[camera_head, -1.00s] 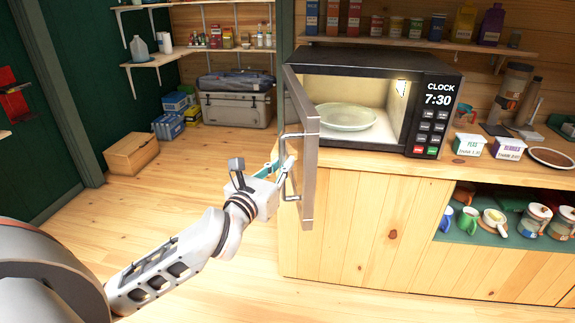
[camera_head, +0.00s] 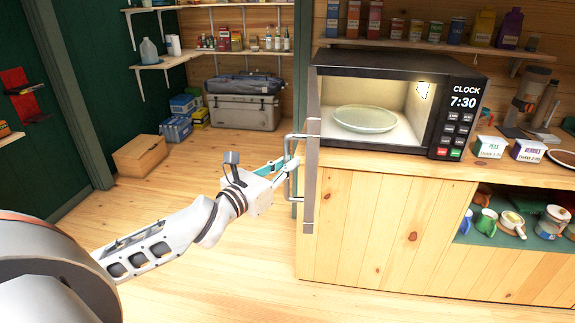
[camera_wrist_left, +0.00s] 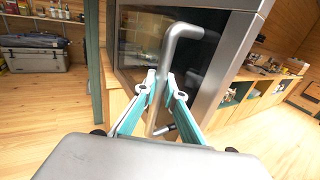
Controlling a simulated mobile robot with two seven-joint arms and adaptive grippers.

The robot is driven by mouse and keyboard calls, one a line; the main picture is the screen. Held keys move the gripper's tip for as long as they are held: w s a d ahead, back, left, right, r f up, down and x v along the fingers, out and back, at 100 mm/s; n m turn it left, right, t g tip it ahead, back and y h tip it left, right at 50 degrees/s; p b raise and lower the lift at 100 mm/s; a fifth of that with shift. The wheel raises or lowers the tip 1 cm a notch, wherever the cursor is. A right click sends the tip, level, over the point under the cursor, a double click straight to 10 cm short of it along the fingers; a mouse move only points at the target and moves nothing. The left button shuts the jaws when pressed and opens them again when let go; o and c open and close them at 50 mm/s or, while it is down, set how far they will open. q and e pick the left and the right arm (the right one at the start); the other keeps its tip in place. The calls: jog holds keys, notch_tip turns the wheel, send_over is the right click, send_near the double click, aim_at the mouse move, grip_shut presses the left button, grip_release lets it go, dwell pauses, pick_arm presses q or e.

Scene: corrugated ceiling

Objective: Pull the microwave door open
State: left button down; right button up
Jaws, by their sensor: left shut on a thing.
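The black microwave (camera_head: 385,68) stands on the wooden counter with its door (camera_head: 312,170) swung wide open, nearly edge-on in the head view. Its lit inside shows a glass plate (camera_head: 365,118). The door's metal bar handle (camera_head: 289,165) faces left. My left gripper (camera_head: 289,166) is shut on that handle. In the left wrist view the two teal-sided fingers (camera_wrist_left: 161,88) close around the handle bar (camera_wrist_left: 167,75), with the dark door panel (camera_wrist_left: 140,45) behind it. My right gripper is not in view.
The floor around my left arm is clear.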

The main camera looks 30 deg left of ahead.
pick_arm(q)
jog(key=shift+a, duration=0.1)
dwell(0.4)
jog(key=c, duration=2.1)
grip_release()
jog(key=shift+s, duration=0.1)
jog(key=s, duration=0.7)
jog(key=shift+s+a, duration=0.2)
jog(key=shift+a, duration=0.2)
